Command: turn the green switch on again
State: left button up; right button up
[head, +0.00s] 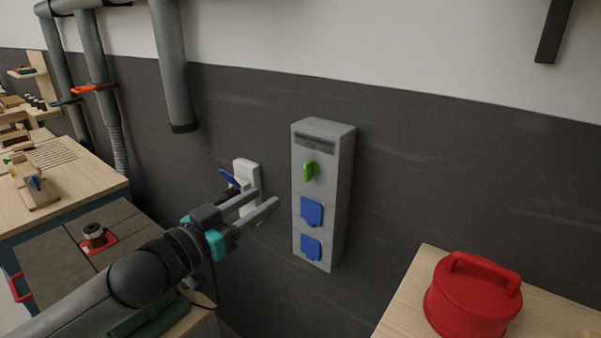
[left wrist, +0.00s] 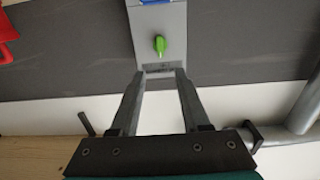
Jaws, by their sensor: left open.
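The green switch (head: 311,171) is a small rotary knob on the upper front of a grey wall box (head: 340,200). In the left wrist view the green switch (left wrist: 160,45) shows just beyond the fingertips, roughly midway between them, and nothing touches it. My left gripper (head: 268,203) is open and empty, to the left of the box and lower than the switch in the head view. In the left wrist view its two fingers (left wrist: 160,73) point toward the box. My right gripper is not in view.
Two blue socket covers (head: 311,212) sit below the switch. A white wall fitting with a blue lever (head: 229,178) is left of the box, close to my left gripper. A red lidded container (head: 472,296) stands on a wooden table at lower right. Grey pipes (head: 172,70) hang at upper left.

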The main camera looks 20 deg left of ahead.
aim_at(305, 171)
pick_arm(q)
jog(key=shift+p+x, duration=0.85)
jog(key=shift+x, duration=5.55)
jog(key=shift+f, duration=0.1)
grip_shut()
